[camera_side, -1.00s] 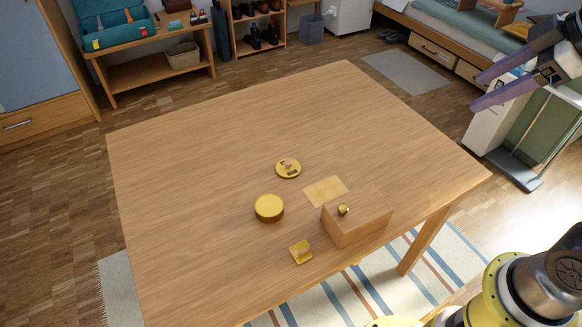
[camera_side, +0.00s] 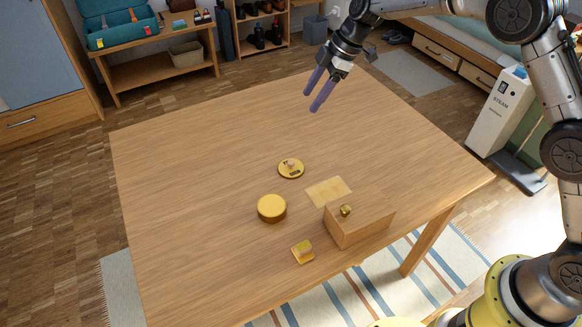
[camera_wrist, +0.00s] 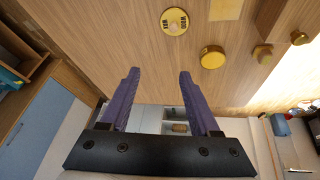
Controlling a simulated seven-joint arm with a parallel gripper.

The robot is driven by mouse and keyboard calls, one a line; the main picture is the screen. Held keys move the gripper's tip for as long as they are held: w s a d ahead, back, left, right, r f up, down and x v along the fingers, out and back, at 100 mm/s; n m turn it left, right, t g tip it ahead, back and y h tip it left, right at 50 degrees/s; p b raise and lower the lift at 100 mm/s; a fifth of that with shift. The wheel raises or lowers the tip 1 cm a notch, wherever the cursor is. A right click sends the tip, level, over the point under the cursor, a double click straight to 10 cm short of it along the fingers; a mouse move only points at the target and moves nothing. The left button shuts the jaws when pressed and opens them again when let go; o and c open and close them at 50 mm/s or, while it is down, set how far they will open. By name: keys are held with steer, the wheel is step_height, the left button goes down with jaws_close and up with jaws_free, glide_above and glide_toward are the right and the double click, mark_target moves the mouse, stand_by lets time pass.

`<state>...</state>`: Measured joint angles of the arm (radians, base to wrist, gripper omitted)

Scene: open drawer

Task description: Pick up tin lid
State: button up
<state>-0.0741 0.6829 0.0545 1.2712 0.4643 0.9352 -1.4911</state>
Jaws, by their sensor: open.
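The tin lid appears to be the flat yellow disc (camera_side: 291,169) with dark label marks and a small pale knob, lying on the wooden table. It also shows at the top of the wrist view (camera_wrist: 174,21). A round yellow tin (camera_side: 271,208) stands closed-looking on the table just nearer the camera; it is right of the disc in the wrist view (camera_wrist: 212,57). My gripper (camera_side: 310,102) has two purple fingers, spread apart and empty. It hangs in the air above the far part of the table, well away from the disc. The fingers also show in the wrist view (camera_wrist: 160,72).
A wooden box (camera_side: 360,224) with a brass knob stands near the table's front right edge. A pale flat rectangle (camera_side: 328,191) lies beside it. A small yellow block (camera_side: 303,252) sits near the front edge. The table's left and far areas (camera_side: 200,150) are clear.

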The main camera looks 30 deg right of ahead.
steer(key=g, duration=0.1)
glide_toward(291, 162)
steer(key=x, duration=0.2)
steer(key=shift+w+a+f, duration=0.2)
steer(key=shift+a, duration=0.15)
steer(key=shift+d+x, duration=0.2)
steer(key=shift+x, duration=2.75)
steer(key=shift+s, duration=0.2)
jaws_close()
